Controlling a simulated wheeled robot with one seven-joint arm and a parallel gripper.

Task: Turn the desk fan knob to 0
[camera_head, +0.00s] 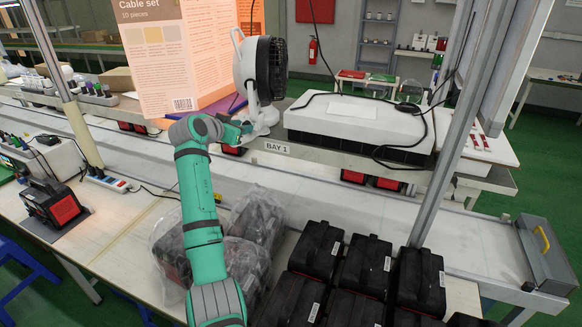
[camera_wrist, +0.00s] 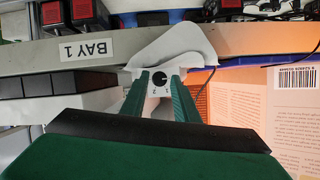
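The knob's exact setting is too small to tell. My gripper (camera_wrist: 160,80) is open, with one green finger on each side of the knob. The fingers appear apart from the knob, though contact is unclear. In the head view my gripper (camera_head: 243,127) is at the fan's base, its fingertips hard to make out.
An orange cable set box (camera_head: 155,55) stands left of the fan. A white box (camera_head: 345,118) with black cables lies to the right. Black cases (camera_head: 365,265) and plastic-wrapped items (camera_head: 258,220) sit in front. A grey post (camera_head: 455,130) rises at right.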

